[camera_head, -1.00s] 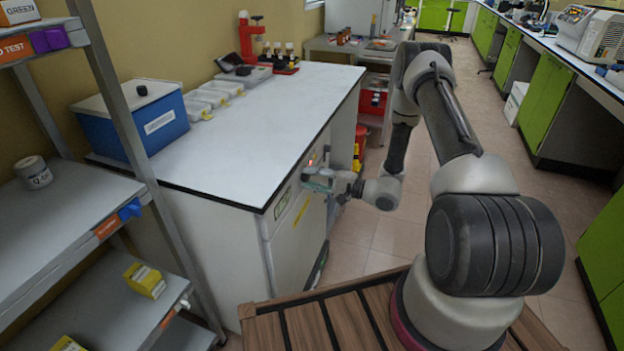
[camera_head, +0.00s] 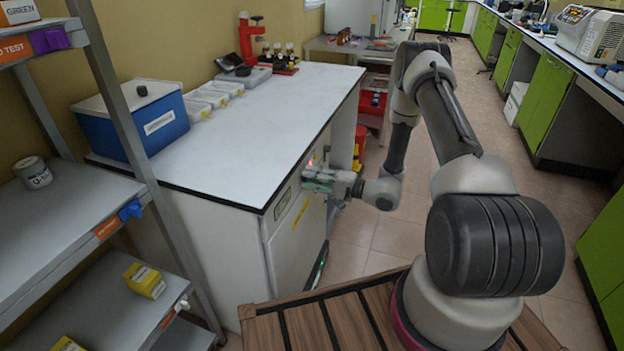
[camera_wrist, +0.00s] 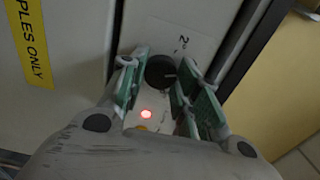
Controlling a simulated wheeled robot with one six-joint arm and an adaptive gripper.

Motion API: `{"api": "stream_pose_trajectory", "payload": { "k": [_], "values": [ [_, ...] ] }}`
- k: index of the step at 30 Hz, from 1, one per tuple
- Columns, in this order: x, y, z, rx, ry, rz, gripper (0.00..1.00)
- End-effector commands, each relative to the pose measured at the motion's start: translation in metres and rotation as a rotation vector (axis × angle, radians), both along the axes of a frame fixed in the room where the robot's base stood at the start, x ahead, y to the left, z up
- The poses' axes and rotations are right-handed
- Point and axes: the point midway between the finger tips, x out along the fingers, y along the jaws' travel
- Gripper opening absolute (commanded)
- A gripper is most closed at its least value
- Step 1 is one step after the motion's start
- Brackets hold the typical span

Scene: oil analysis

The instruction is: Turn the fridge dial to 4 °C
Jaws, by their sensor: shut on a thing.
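The fridge (camera_head: 290,240) is the white unit under the bench, with a green label and a yellow strip on its front. In the wrist view the dark round dial (camera_wrist: 160,71) sits on a light panel, with a pale pointer mark on its right side. A printed "2°" (camera_wrist: 183,43) shows just above and right of it. My gripper (camera_wrist: 157,80) has its green-padded fingers on either side of the dial and is shut on it. In the head view my gripper (camera_head: 318,180) is at the fridge's upper right front; the dial is hidden there.
A red light (camera_wrist: 146,114) glows below the dial, with an orange spot under it. A yellow label (camera_wrist: 28,40) is on the fridge door. The bench top (camera_head: 240,130) lies above my gripper. A shelf rack (camera_head: 120,100) stands at left. Open floor lies right.

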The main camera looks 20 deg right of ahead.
Motion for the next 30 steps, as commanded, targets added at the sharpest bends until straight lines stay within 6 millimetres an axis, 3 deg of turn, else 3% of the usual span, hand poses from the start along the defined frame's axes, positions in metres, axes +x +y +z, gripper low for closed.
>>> {"api": "stream_pose_trajectory", "payload": {
  "k": [3, 4, 7, 20, 30],
  "values": [
    [0.0, -0.001, 0.0, 0.0, 0.0, -0.001, 0.08],
    [0.0, -0.001, 0.0, 0.0, 0.0, -0.001, 0.35],
    [0.0, 0.0, 0.0, 0.001, 0.001, -0.001, 0.54],
    [-0.005, -0.008, 0.0, 0.001, 0.002, -0.002, 0.54],
    [-0.047, -0.066, 0.0, 0.0, 0.002, -0.006, 0.54]
  ]
}}
